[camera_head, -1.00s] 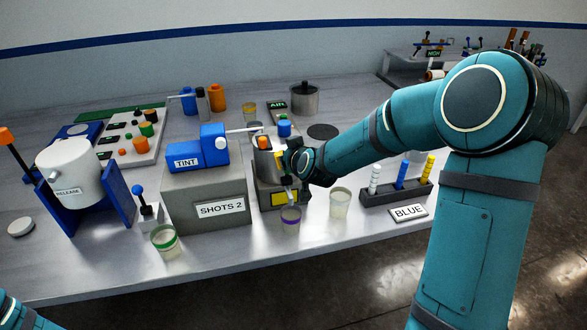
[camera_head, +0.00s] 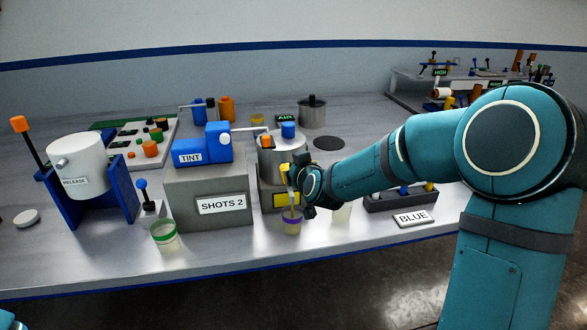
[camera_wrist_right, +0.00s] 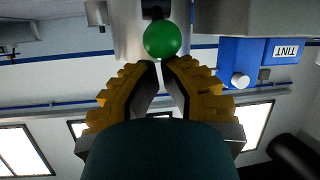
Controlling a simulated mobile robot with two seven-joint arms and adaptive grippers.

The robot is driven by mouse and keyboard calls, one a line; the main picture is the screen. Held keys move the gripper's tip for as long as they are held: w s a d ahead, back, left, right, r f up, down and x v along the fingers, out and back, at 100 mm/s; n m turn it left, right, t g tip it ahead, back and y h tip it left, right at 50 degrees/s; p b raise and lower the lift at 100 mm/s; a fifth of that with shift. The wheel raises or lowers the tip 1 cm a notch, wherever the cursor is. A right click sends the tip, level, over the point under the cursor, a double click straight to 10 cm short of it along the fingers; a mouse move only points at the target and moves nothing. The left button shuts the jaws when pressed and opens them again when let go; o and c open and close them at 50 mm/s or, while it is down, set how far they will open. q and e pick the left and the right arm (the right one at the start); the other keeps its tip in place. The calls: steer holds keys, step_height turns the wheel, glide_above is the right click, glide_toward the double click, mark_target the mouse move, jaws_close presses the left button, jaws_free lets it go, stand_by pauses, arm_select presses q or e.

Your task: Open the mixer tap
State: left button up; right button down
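The mixer, a metal pot (camera_head: 282,158) on a grey stand, is right of the tint box in the head view. A round green knob (camera_wrist_right: 163,39) on a dark stem shows in the right wrist view, apparently the tap's handle; the head view hides it. My right gripper (camera_head: 286,180) is at the mixer's front. Its yellow fingers (camera_wrist_right: 160,64) converge, tips close together just at the knob's edge; I see no clear grip on it. A thin yellow-brown strip shows above the purple-rimmed cup (camera_head: 291,224); I cannot tell what it is. My left gripper is outside the view.
The grey SHOTS 2 block (camera_head: 207,183) carries the blue TINT unit (camera_head: 190,154) just left of the mixer.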

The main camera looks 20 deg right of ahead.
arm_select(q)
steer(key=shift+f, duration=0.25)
arm_select(e)
steer(key=shift+s+f, duration=0.25)
stand_by(0.3)
